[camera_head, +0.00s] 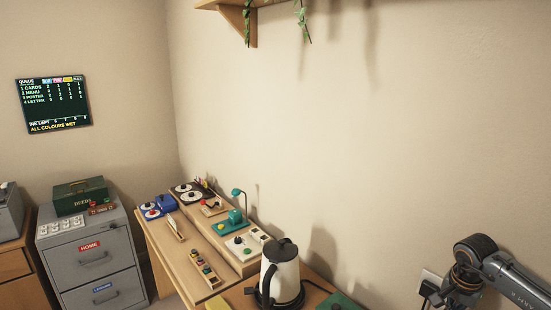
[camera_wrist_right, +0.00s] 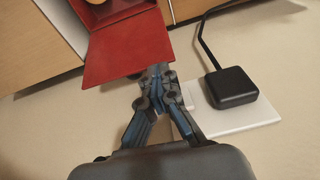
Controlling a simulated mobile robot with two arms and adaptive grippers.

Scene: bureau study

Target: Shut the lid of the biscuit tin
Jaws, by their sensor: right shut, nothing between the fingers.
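A red box-like thing, which looks like the biscuit tin (camera_wrist_right: 128,45), is at the top of the right wrist view. A broad flat red panel faces the camera, with another red part above it, cut by the frame's top edge. I cannot tell for certain which part is the lid. My right gripper (camera_wrist_right: 158,72) is shut and empty, its fingertips at the lower edge of the red panel; contact is unclear. The tin does not show in the head view, where only my right arm enters at the right. My left gripper is in neither view.
A black plug (camera_wrist_right: 231,87) with a cable sits on a white wall socket (camera_wrist_right: 240,118), right of my right gripper. In the head view, a white kettle (camera_head: 283,272) stands on the wooden desk (camera_head: 180,262). A grey cabinet (camera_head: 92,262) is at the left.

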